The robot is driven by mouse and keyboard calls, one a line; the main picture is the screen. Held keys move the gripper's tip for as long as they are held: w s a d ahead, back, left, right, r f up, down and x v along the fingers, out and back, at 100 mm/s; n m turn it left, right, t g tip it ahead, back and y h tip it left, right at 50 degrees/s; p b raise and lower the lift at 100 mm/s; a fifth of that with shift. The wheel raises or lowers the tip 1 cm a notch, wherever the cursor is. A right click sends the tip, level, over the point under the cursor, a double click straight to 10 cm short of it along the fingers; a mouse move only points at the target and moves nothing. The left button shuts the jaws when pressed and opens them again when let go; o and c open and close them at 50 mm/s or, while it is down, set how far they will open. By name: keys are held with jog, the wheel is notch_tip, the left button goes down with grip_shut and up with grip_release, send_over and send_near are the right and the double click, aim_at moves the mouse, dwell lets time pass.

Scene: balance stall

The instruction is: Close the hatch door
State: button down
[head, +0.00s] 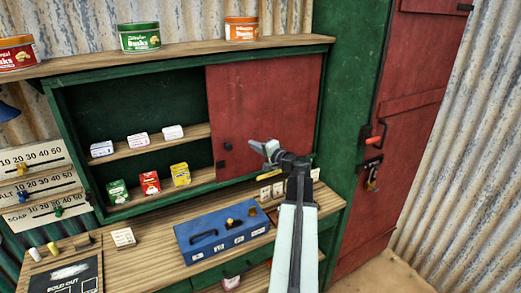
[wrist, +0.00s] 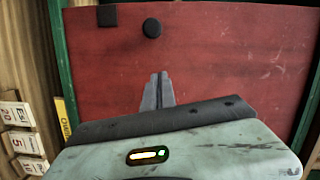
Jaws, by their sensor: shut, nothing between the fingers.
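The hatch door is a red panel (head: 262,105) covering the right half of the green cabinet opening (head: 62,130); the left half stands open onto shelves. A round black knob (head: 228,146) and a small black square (head: 220,164) sit near the door's left edge. The panel (wrist: 225,60) fills much of the wrist view, with the knob (wrist: 152,28) beyond my fingertips. My gripper (head: 253,146) is shut and empty, in front of the door and to the right of the knob. I cannot tell whether it touches the door.
Small boxes (head: 150,182) stand on the shelves. Tins (head: 139,37) stand on the top board. A red door with a padlock (head: 372,183) is at the right.

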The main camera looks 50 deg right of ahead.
aim_at(232, 142)
jog(key=w, duration=0.4)
jog(key=shift+d+f, duration=0.15)
jog(key=shift+d, duration=0.25)
jog(key=shift+w+a+f+b, duration=0.15)
jog(key=shift+w+a, duration=0.1)
jog(key=shift+a, duration=0.4)
jog(key=shift+w+a+f+b, duration=0.1)
jog(key=shift+w+a+b, duration=0.15)
jog(key=shift+a, duration=0.35)
jog(key=shift+w+a+f+b, duration=0.15)
jog(key=shift+w+a, duration=0.1)
jog(key=shift+a, duration=0.4)
